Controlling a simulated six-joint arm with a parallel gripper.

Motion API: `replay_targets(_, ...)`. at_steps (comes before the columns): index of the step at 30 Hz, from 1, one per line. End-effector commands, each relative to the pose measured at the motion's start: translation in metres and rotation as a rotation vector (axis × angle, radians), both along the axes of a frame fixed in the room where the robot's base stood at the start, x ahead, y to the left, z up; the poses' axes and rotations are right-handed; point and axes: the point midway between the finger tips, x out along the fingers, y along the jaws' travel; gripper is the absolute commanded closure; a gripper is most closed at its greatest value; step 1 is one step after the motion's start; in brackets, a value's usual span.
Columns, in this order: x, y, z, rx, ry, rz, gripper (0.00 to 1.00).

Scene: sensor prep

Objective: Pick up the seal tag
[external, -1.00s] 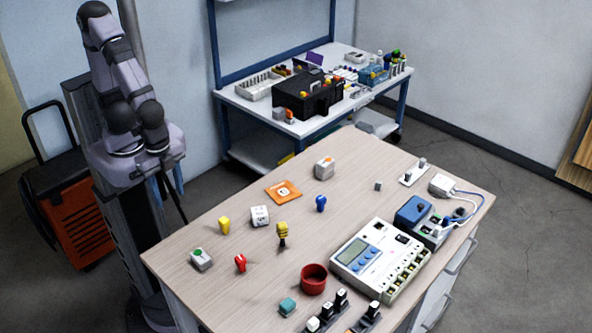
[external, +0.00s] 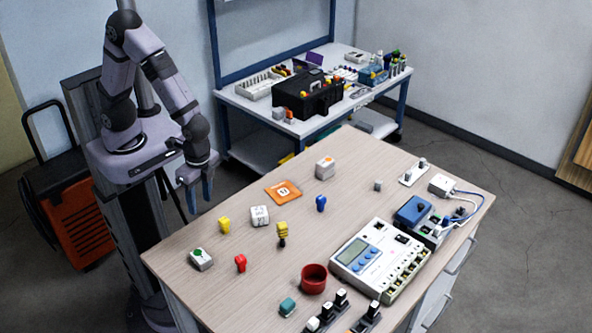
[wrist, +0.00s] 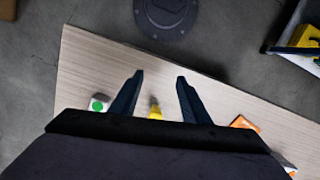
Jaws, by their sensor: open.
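Which thing is the seal tag is not clear from its looks. Small tag-like pieces stand on the table: a yellow one (external: 224,225), a red one (external: 240,263), a blue one (external: 321,203) and a yellow-and-black one (external: 282,233). My gripper (external: 207,192) is open and empty, pointing down near the table's left back edge, above and behind the yellow piece. In the wrist view my gripper (wrist: 160,78) shows both dark fingers apart. The yellow piece (wrist: 155,112) appears between them, farther below, partly hidden by the gripper body.
A white block with a green dot (external: 201,259), a white cube (external: 260,216), an orange card (external: 283,191) and a red cup (external: 314,279) stand on the table (external: 190,285). A meter box (external: 380,262) occupies the right. Bare tabletop lies between the small pieces.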

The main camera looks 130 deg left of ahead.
Motion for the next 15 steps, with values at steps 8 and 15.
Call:
replay_targets(8,0.080,0.021,0.024,0.023,-0.140,-0.165,0.58)
replay_targets(15,0.078,0.020,0.022,0.018,-0.137,-0.214,0.58)
